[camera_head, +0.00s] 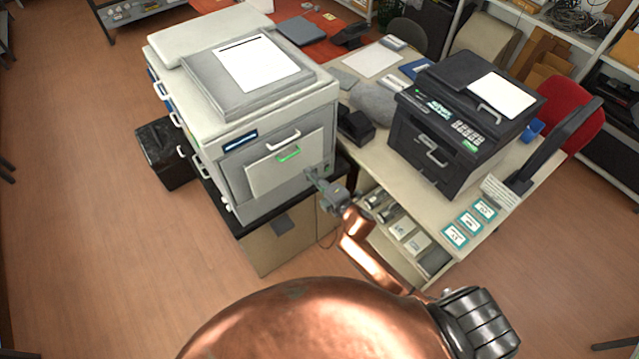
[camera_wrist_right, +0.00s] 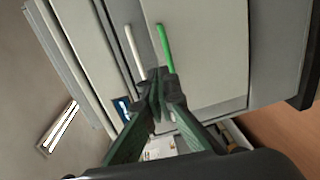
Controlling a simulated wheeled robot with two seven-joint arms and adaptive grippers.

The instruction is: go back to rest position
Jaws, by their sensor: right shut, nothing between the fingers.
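My right gripper (camera_head: 318,180) is in front of the large white printer (camera_head: 240,130), close to the lower right of its front panel. It is shut and empty. In the right wrist view the shut fingertips (camera_wrist_right: 157,80) appear just below the green handle (camera_wrist_right: 166,48) and a white handle (camera_wrist_right: 134,54) on the printer's front. I cannot tell whether the fingertips touch the panel. My left gripper is not in view.
A black printer (camera_head: 462,120) stands on the desk (camera_head: 517,157) to the right. Shelves under the desk hold several boxes (camera_head: 402,229) close to my right arm. A black bin (camera_head: 165,152) stands left of the white printer. The wooden floor at the left is clear.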

